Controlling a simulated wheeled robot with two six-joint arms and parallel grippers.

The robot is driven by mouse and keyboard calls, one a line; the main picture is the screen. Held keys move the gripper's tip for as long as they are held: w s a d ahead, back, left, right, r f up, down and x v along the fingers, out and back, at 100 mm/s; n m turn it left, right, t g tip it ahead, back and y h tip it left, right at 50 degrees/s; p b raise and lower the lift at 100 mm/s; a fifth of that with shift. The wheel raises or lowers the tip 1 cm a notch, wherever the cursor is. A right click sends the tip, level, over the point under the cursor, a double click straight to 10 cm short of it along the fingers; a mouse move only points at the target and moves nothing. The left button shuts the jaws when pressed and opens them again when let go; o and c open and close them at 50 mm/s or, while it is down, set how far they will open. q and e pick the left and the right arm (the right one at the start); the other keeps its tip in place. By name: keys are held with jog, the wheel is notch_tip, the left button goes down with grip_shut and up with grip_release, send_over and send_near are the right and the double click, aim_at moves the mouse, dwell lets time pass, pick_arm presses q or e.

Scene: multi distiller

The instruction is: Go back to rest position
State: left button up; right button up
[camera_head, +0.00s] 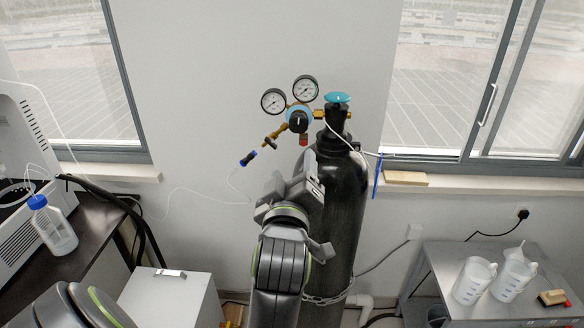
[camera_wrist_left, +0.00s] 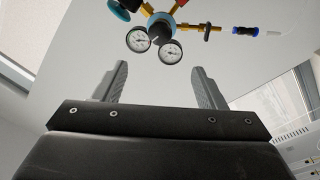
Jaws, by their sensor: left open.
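My left gripper (camera_head: 294,178) is raised in front of the black gas cylinder (camera_head: 345,215), with its forearm below it in the head view. In the left wrist view the left gripper's two fingers (camera_wrist_left: 160,70) stand apart with nothing between them. The regulator with two round gauges (camera_head: 290,98) sits on top of the cylinder, above the gripper in the head view. The gauges also show beyond the fingertips in the left wrist view (camera_wrist_left: 154,40). A turquoise valve knob (camera_head: 337,98) tops the cylinder. My right gripper is not in view.
A dark bench at left holds a white machine (camera_head: 22,170) and a blue-capped bottle (camera_head: 52,226). A white cabinet (camera_head: 165,296) stands beside it. A grey table (camera_head: 440,262) at right holds two white jugs (camera_head: 492,278). A thin tube with a blue connector (camera_head: 248,158) hangs near the regulator.

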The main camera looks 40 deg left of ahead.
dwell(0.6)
pick_arm(q)
jog(key=w+d+f+m+g+h+b, duration=0.15)
jog(key=w+f+m, duration=0.25)
jog(key=f, duration=0.7)
jog(key=w+d+f+m+g+h+b, duration=0.1)
jog(key=w+d+f+m+h, duration=0.2)
jog(key=f, duration=0.7)
notch_tip(320, 180, down, 25)
jog(key=s+m+g+h+b, duration=0.1)
jog(key=s+m+g+h, duration=0.2)
jog(key=m+g, duration=0.1)
jog(key=s+a+f+m+g+b, duration=0.1)
jog(key=s+f+g, duration=0.1)
jog(key=s+f, duration=0.7)
jog(key=s+a+f+m+g+b, duration=0.15)
jog(key=s+f, duration=0.45)
jog(key=f, duration=0.6)
jog(key=s+a+f+g, duration=0.1)
jog(key=s+f, duration=0.3)
jog(key=s, duration=0.5)
jog(key=s+a+f+g, duration=0.1)
jog(key=s+f+g, duration=0.1)
jog(key=s+f, duration=0.3)
jog(key=s+a+f+g, duration=0.1)
jog(key=s+f, duration=0.3)
jog(key=s, duration=0.9)
jog(key=shift+s+f+g+h+b, duration=0.15)
jog(key=shift+s+g+h+b, duration=0.25)
jog(key=shift+g, duration=0.2)
